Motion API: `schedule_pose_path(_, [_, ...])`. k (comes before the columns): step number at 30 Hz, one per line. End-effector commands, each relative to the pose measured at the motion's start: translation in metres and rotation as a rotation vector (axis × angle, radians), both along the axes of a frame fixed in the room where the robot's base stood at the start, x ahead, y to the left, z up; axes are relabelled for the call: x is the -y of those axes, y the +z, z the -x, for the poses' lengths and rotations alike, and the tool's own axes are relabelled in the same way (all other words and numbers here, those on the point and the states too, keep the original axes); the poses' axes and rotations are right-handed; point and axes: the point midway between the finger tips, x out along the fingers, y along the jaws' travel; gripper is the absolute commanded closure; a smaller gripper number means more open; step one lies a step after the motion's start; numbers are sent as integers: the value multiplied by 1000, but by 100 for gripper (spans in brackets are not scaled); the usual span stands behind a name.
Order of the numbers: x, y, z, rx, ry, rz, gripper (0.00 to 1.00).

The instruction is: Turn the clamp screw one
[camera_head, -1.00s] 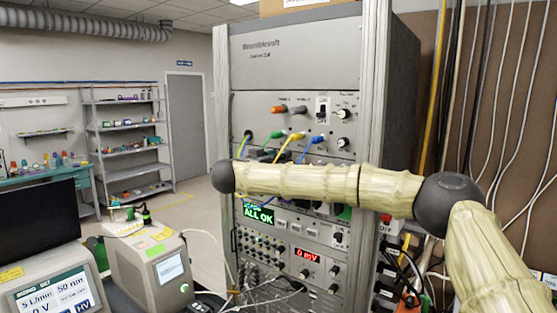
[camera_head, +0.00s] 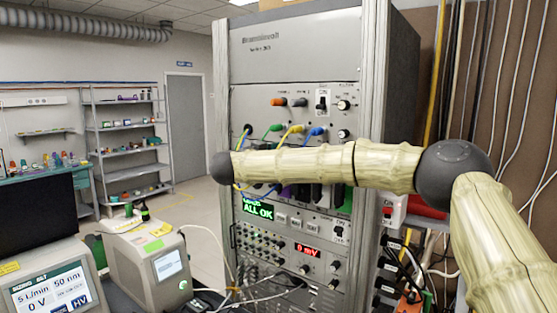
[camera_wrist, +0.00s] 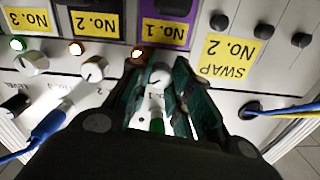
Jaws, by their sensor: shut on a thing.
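Clamp screw one is a pale round knob (camera_wrist: 159,77) on the white panel, below the purple No. 1 label block in the wrist view. My gripper (camera_wrist: 160,75) has dark green fingers on either side of this knob and is shut on it. The fingers partly cover the panel beside the knob. In the head view my arm crosses in front of the rack (camera_head: 295,95), and the gripper and knob are not in sight.
Two similar knobs (camera_wrist: 94,68) (camera_wrist: 31,62) stand to the left in the wrist view. A blue plug with cable (camera_wrist: 52,122) is at the lower left. A yellow SWAP label (camera_wrist: 228,57) and several black knobs are on the right.

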Motion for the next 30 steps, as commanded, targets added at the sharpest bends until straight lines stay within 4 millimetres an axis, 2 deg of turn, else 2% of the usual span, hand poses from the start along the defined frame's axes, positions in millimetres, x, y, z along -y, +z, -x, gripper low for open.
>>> schedule_pose_path(30, [1, -6, 1, 555, -1, -758, 100])
